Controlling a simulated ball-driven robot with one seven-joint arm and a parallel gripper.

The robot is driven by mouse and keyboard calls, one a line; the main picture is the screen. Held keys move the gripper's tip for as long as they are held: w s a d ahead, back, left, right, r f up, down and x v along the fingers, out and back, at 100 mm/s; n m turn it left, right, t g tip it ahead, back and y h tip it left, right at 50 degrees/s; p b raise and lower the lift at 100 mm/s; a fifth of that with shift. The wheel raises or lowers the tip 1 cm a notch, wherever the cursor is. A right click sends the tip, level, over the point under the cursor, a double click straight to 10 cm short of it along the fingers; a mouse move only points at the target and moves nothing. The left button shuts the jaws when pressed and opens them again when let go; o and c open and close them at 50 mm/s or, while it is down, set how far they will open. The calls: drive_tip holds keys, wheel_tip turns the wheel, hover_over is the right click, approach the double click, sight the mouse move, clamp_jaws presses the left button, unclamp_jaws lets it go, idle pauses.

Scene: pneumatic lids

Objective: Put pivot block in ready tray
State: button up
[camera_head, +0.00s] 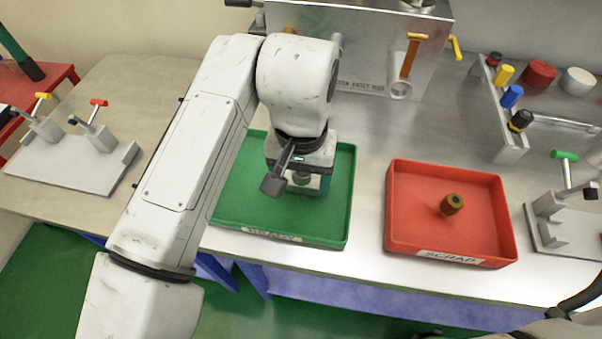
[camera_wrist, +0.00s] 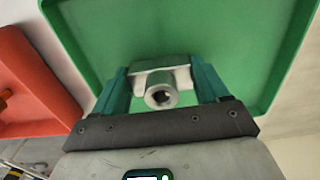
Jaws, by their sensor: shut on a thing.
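The green ready tray (camera_head: 325,215) lies on the steel bench in the middle of the head view, with its label on the front wall. It also fills most of the wrist view (camera_wrist: 265,60). My gripper (camera_wrist: 160,80) is over the tray, pointing down. In the wrist view its teal fingers are shut on a pale metal block with a round bored boss, which I take as the pivot block (camera_wrist: 160,92). In the head view my wrist and arm hide most of the block. I cannot tell whether it touches the tray floor.
A red scrap tray (camera_head: 400,225) to the right holds a brown cylindrical part (camera_head: 452,204). A metal box (camera_head: 350,45) stands behind. A rack with coloured plugs (camera_head: 505,125) and a green-handled clamp (camera_head: 563,195) are at right. Clamps on a plate (camera_head: 75,155) are at left.

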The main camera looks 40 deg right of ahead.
drive_tip(key=o, duration=1.1)
drive_tip(key=shift+o, duration=0.2)
wheel_tip(320, 180, up, 12)
drive_tip(key=p, duration=0.1)
drive_tip(key=shift+r, duration=0.15)
